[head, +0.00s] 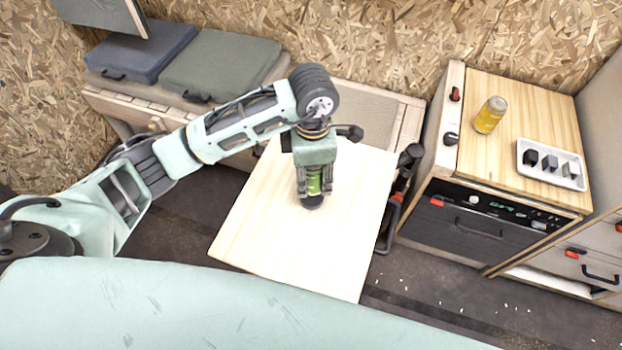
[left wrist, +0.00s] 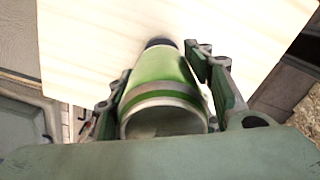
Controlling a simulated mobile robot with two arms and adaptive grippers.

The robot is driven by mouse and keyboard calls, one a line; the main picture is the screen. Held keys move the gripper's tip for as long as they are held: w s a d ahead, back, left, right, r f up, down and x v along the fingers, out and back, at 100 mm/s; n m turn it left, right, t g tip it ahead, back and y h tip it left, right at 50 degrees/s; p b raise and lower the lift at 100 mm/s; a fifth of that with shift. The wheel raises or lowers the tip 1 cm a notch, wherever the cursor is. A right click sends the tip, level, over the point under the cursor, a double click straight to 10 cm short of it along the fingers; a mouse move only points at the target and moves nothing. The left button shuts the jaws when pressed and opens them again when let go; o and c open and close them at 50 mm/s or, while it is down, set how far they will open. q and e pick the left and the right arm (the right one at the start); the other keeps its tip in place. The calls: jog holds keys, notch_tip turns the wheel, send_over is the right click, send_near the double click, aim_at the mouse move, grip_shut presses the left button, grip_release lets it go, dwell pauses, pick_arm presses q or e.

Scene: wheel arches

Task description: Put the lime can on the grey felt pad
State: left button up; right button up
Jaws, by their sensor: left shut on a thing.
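The lime can (head: 314,185) is over the pale wooden table top (head: 262,225), held in my left gripper (head: 314,190). In the left wrist view the lime can (left wrist: 164,85) lies between the two green fingers (left wrist: 164,90), one on each side. A small dark patch (head: 312,203) shows at the can's lower end, partly hidden by the can and gripper. It may be the grey felt pad, but I cannot tell, nor whether the can touches it. My right gripper is not in view.
The table top around the can is clear.

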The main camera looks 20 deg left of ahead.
aim_at(311, 184)
pick_arm(q)
notch_tip(311, 184, down, 4)
jog(key=shift+r+p, duration=0.25)
jog(key=shift+p, duration=0.15)
jog(key=shift+a+f, duration=0.1)
jog(key=shift+f, duration=0.2)
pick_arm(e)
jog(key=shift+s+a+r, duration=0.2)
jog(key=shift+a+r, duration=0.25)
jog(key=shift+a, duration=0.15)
pick_arm(q)
jog(key=shift+f, duration=0.1)
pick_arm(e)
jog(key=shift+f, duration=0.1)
pick_arm(q)
jog(key=o, duration=1)
jog(key=shift+f, duration=0.15)
jog(key=o, duration=0.5)
jog(key=shift+c, duration=0.2)
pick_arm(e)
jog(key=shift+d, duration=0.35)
